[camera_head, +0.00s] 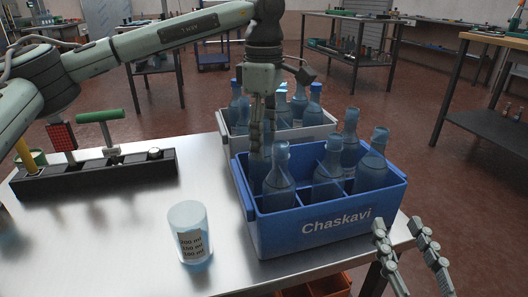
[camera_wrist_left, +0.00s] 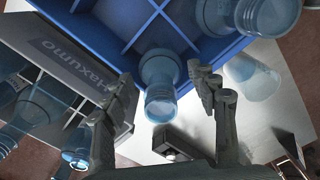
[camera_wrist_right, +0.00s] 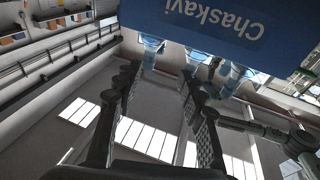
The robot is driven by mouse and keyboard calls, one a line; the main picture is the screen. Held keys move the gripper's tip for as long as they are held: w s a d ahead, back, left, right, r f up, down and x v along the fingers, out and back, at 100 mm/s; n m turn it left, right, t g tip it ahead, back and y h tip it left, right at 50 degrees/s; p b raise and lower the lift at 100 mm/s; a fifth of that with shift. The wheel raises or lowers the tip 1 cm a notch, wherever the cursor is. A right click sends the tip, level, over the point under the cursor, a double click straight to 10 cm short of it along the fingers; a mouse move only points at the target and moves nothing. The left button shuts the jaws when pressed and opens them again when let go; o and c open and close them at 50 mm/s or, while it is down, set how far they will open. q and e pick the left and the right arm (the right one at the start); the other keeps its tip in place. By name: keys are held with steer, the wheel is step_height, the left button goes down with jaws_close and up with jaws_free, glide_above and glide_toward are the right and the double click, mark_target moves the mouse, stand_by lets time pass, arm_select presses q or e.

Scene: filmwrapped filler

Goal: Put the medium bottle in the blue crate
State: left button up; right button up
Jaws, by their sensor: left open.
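The blue crate (camera_head: 315,228), marked Chaskavi, stands on the metal table with several blue translucent bottles in its compartments. My left gripper (camera_head: 262,150) points down into its rear left part. In the left wrist view a bottle neck (camera_wrist_left: 160,102) shows between the open fingers of my left gripper (camera_wrist_left: 165,95), with no clear contact. That bottle's body (camera_head: 257,172) is partly hidden behind the fingers in the head view; it stands in a blue crate compartment. I cannot tell for sure that it is the medium bottle. My right gripper (camera_head: 410,245) is open and empty, right of the crate.
A grey crate (camera_head: 228,157) with several bottles stands directly behind the blue crate. A clear measuring cup (camera_head: 189,232) stands on the table (camera_head: 110,240) at front left. A black rack (camera_head: 95,178) with tools lies at the back left. The table is clear around the cup.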

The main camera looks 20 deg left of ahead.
arm_select(q)
step_height(320, 180, up, 8)
steer(key=shift+p, duration=0.35)
arm_select(e)
steer(key=f, duration=0.1)
steer(key=d+f+g+h, duration=0.1)
steer(key=f, duration=0.1)
steer(key=d+f+g, duration=0.1)
steer(key=shift+w+f+h, duration=0.35)
steer(key=shift+f+h, duration=0.05)
